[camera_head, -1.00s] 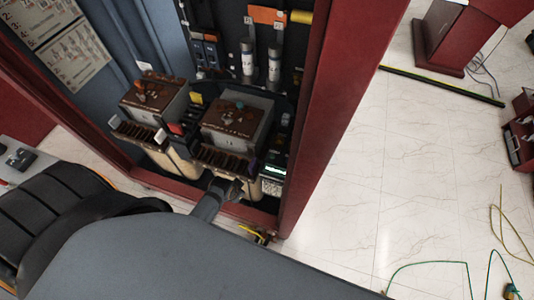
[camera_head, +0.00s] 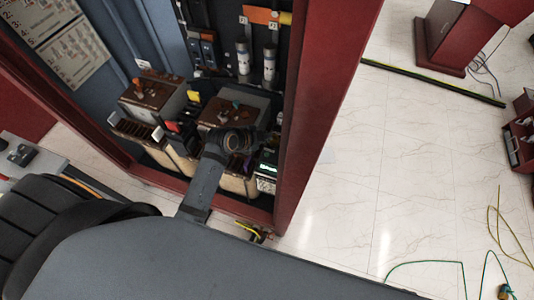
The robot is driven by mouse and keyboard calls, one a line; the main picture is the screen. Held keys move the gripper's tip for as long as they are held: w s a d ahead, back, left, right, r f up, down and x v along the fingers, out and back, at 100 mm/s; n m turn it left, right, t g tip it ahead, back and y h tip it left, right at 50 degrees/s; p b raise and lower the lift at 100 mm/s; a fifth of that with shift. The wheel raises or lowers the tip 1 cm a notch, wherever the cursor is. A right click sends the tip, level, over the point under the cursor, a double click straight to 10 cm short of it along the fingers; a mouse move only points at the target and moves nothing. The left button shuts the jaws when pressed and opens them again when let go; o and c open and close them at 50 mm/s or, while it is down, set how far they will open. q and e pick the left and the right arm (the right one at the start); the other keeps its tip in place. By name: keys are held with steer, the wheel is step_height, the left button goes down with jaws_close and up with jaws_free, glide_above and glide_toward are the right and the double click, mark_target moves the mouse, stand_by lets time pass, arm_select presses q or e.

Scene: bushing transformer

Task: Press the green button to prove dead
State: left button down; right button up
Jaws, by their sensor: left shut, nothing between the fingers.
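My left arm comes in from the left, and its gripper (camera_head: 243,139) is inside the cabinet, in front of the right-hand brown-topped unit. Its fingers are dark against the dark cabinet; it is shut and holds nothing. A small dark device with a lit green display (camera_head: 268,168) is just below and right of the gripper, near the cabinet's right post. I see a gap between gripper and device in the picture, but cannot judge their depth. I cannot make out a separate green button. My right gripper is not in view.
The red cabinet frame (camera_head: 317,105) stands close on the gripper's right. Another brown-topped unit (camera_head: 150,92) is to the left, and two cylindrical fuses (camera_head: 244,59) are above. Yellow wire (camera_head: 247,229) lies at the cabinet's foot.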

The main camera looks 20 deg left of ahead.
arm_select(q)
steer(key=shift+f, duration=0.1)
steer(key=b, duration=0.7)
glide_above(266, 156)
step_height(266, 156, down, 7)
steer(key=shift+a+r, duration=0.1)
steer(key=shift+r, duration=0.05)
step_height(266, 156, down, 2)
steer(key=shift+b, duration=0.7)
steer(key=shift+f, duration=0.4)
